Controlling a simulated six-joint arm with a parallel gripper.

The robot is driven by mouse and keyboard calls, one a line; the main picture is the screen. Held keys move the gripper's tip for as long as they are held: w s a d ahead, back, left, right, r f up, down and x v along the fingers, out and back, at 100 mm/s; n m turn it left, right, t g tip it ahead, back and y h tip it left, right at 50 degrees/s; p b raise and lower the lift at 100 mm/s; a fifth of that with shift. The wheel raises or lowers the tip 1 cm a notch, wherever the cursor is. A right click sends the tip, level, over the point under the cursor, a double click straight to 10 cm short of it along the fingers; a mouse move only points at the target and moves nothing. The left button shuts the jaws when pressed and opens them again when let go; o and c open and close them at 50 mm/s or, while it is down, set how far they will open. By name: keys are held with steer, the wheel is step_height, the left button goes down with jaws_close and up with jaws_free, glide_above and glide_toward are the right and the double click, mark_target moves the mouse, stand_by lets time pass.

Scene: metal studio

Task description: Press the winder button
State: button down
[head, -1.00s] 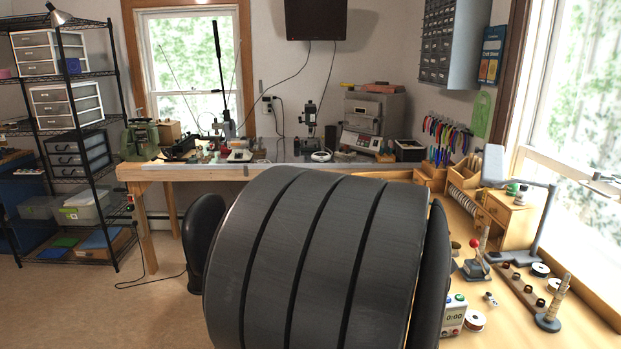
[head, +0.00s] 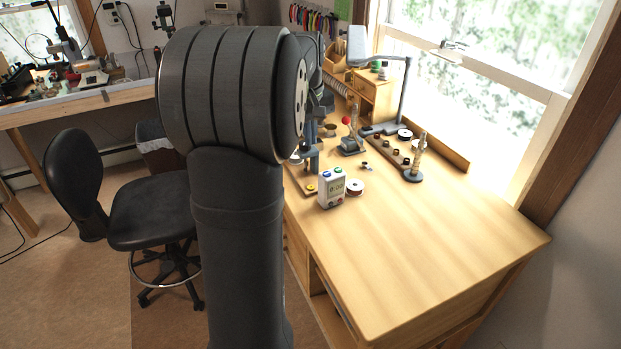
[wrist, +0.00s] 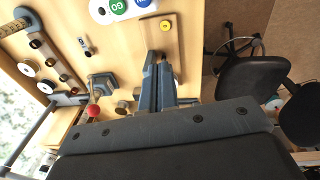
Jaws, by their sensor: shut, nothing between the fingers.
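A yellow button (head: 311,188) sits on a small wooden board at the left edge of the desk. It also shows near the top of the wrist view (wrist: 166,25), beyond my fingertips. My gripper (wrist: 157,56) is shut and empty, its fingers together over the board and apart from the button in the picture. In the head view my gripper (head: 311,165) is partly hidden behind my arm, just behind the button. Whether it touches the board cannot be told.
A red-knobbed lever (head: 350,140), a spool rack (head: 393,150) and a lamp stand farther back. The front right of the desk (head: 430,250) is clear.

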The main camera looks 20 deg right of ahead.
mark_target(310, 188)
steer(key=shift+s+r+m+g+y, duration=0.1)
steer(key=shift+r+m+g+y, duration=0.15)
steer(key=shift+m+g+y, duration=0.2)
step_height(310, 188, down, 14)
stand_by(0.6)
steer(key=shift+s+a+f, duration=0.1)
steer(key=shift+s+f, duration=0.05)
steer(key=shift+f, duration=0.85)
step_height(310, 188, up, 15)
steer(key=shift+r, duration=0.2)
